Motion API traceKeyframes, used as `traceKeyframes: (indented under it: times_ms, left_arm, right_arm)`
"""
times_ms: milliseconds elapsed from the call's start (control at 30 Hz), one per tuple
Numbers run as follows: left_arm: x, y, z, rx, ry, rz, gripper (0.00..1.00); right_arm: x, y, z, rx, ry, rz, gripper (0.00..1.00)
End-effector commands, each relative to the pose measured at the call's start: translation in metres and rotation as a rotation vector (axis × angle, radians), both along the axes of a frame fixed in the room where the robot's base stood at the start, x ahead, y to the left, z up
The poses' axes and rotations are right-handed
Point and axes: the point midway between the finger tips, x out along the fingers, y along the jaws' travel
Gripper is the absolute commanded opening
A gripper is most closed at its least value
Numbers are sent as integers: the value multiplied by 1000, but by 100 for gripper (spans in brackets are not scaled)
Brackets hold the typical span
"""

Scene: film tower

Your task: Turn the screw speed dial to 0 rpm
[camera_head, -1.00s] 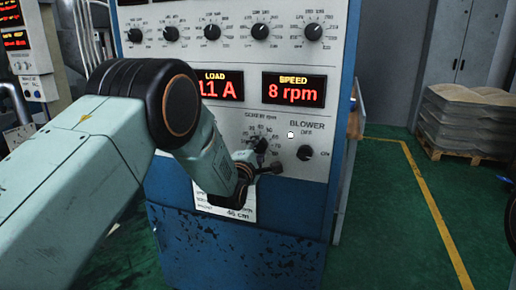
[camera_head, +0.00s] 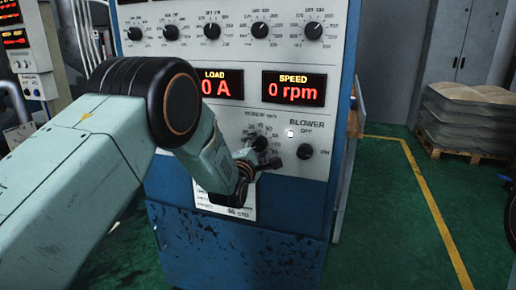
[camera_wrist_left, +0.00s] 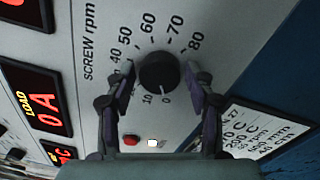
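The screw speed dial (camera_head: 260,144) is a black round knob on the white panel, and it also shows in the left wrist view (camera_wrist_left: 158,72) with a scale from 0 to 80. The speed display (camera_head: 293,90) reads 0 rpm. My left gripper (camera_head: 260,164) is in front of the dial. In the left wrist view, its fingers (camera_wrist_left: 158,82) stand on either side of the knob with small gaps, so it looks open. The knob's pointer mark is hard to make out. My right gripper is not in view.
The load display (camera_head: 219,86) reads 0 A. The blower knob (camera_head: 305,151) is close to the right of my left gripper. A row of black knobs lines the upper panel. A pallet of sacks (camera_head: 470,118) stands at the right; green floor is free before it.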

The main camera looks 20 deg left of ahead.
Motion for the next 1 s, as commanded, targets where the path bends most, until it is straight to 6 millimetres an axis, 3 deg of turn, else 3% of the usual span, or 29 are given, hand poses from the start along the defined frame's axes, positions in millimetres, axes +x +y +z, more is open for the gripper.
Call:
traceKeyframes:
  times_ms: [100, 533, 1000]
  left_arm:
    - [0, 0, 0, 1, 0, 0, 65]
    - [-7, 0, -1, 2, 2, -1, 65]
    - [-75, 1, -3, 1, 3, 0, 65]
  right_arm:
    - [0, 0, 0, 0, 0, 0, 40]
    - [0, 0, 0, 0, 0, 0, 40]
    - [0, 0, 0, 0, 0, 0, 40]
